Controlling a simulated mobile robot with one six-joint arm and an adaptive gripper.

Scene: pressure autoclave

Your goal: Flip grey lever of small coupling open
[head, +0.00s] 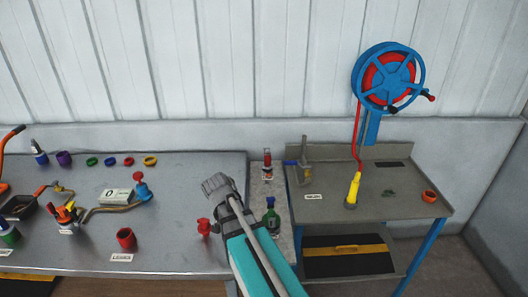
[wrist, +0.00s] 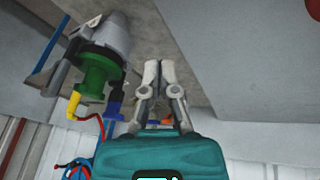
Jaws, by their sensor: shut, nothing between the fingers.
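My gripper (wrist: 158,68) is in the middle of the wrist view, its two grey fingers together and nothing between them. A coupling (wrist: 97,72) with a green body and a grey part is to their left, clear of the fingers. A grey lever-like piece (wrist: 60,72) shows at its left side. In the head view, a green coupling (head: 271,218) stands on the narrow strip right of my teal arm; it appears to be the same one. I cannot make out its lever there.
A red fitting (head: 267,165) stands behind on the same strip. The left bench (head: 190,255) carries a red valve (head: 204,227), a red cup (head: 126,239) and several other parts. The right table (head: 395,205) holds a yellow hose nozzle (head: 353,190) below a blue reel (head: 387,77).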

